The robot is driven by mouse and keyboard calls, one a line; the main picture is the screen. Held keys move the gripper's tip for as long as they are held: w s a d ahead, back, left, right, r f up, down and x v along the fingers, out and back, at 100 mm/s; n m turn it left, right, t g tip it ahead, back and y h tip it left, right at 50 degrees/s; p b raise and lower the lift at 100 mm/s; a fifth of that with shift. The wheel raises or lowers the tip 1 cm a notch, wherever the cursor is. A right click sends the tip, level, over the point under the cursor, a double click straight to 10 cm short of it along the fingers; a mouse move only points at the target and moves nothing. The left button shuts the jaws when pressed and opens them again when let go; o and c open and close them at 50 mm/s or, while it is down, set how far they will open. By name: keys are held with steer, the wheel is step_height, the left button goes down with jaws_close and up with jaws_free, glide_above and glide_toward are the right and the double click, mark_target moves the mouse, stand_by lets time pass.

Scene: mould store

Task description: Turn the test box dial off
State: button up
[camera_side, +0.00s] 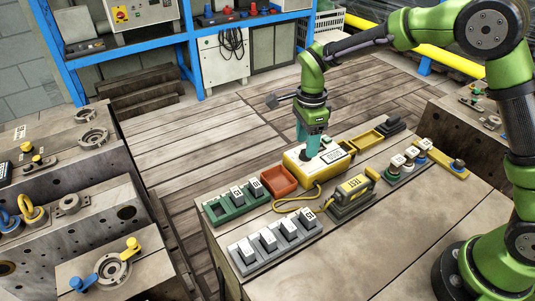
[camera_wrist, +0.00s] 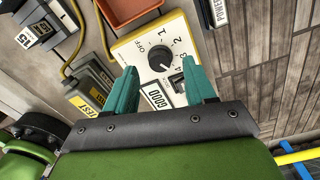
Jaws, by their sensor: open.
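The test box (camera_side: 300,172) is yellow with a pale top and stands on the bench in the side view. In the wrist view its white face (camera_wrist: 131,46) carries a round black dial (camera_wrist: 160,58) with marks OFF, 1, 2, 3 and 4. A pale pointer mark seems to face the 3–4 side, away from OFF. I cannot tell the height above the dial.
A red-orange tray (camera_side: 280,181) and a green rack (camera_side: 222,210) stand left of the box. A yellow tray (camera_side: 366,141) lies behind right. A grey rack (camera_side: 246,252) fills the front.

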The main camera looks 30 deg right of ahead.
steer(key=shift+f, duration=1.15)
jaws_close()
